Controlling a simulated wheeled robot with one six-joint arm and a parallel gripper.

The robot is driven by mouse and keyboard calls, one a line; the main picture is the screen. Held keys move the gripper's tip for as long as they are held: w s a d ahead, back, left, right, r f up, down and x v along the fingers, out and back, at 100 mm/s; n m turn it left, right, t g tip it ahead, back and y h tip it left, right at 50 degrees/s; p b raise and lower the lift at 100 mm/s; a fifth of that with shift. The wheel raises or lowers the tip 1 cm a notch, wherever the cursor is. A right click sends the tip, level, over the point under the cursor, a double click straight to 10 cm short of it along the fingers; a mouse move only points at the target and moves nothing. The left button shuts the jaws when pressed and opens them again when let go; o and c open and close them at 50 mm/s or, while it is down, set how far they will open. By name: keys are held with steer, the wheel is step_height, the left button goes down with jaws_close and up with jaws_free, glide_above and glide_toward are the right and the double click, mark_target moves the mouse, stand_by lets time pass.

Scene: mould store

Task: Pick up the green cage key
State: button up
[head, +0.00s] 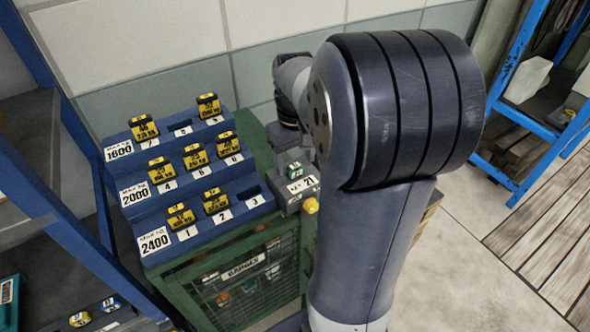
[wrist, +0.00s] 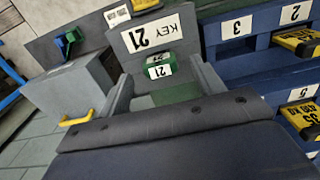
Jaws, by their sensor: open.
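The green cage key (head: 294,169) has a white tag and sits by a grey holder with a KEY 21 plate (head: 303,185), to the right of the blue stepped rack. In the wrist view the key (wrist: 160,68), tagged 21, lies just below the KEY 21 plate (wrist: 158,32). My gripper (wrist: 163,82) is open, with a grey finger on either side below the key and nothing held. A green surface shows between the fingers.
The blue stepped rack (head: 190,219) holds several yellow-and-black weight tags close to the key. A grey box (wrist: 70,88) with a yellow handle (wrist: 76,120) stands left in the wrist view. A green cabinet (head: 190,277) is below. Open floor (head: 450,270) lies right.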

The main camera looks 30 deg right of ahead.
steer(key=shift+f, duration=0.8)
steer(key=shift+c, duration=0.3)
steer(key=c, duration=1)
